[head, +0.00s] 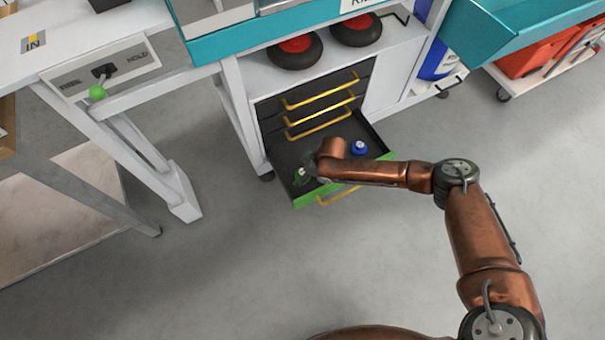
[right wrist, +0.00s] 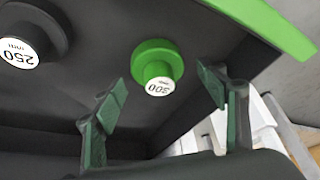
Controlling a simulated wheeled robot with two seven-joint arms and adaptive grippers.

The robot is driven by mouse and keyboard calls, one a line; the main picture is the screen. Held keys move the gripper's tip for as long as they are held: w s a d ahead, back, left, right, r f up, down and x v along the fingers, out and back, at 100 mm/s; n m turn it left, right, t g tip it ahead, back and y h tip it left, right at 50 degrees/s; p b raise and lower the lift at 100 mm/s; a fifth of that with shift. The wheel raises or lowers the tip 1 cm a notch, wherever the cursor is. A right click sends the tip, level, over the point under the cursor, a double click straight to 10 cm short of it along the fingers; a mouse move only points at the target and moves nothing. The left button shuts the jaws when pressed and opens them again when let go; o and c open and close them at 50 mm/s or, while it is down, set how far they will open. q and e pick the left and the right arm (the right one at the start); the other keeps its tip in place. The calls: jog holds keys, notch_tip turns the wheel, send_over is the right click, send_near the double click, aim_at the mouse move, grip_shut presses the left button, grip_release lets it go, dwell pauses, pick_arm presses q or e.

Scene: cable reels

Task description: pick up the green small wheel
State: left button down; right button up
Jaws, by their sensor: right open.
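The green small wheel (right wrist: 157,65) lies in the open drawer, with a white label marked 300 on its hub. In the head view it shows as a small green piece (head: 299,174) near the drawer's left front corner, partly covered by my right gripper. My right gripper (head: 307,166) is over the drawer. In the right wrist view its two green-padded fingers (right wrist: 163,92) are spread apart, with the wheel seen between and beyond them. Nothing is held. My left gripper is not in view.
The open drawer (head: 330,191) has a green front edge and a yellow handle. A blue wheel (head: 358,147) sits farther right in it. A dark wheel marked 250 (right wrist: 30,35) is beside the green one. Shut drawers are above; a white bench leg (head: 177,190) stands left.

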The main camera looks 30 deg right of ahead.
jog(key=c, duration=1.3)
jog(key=shift+o, duration=0.2)
jog(key=shift+r, duration=0.1)
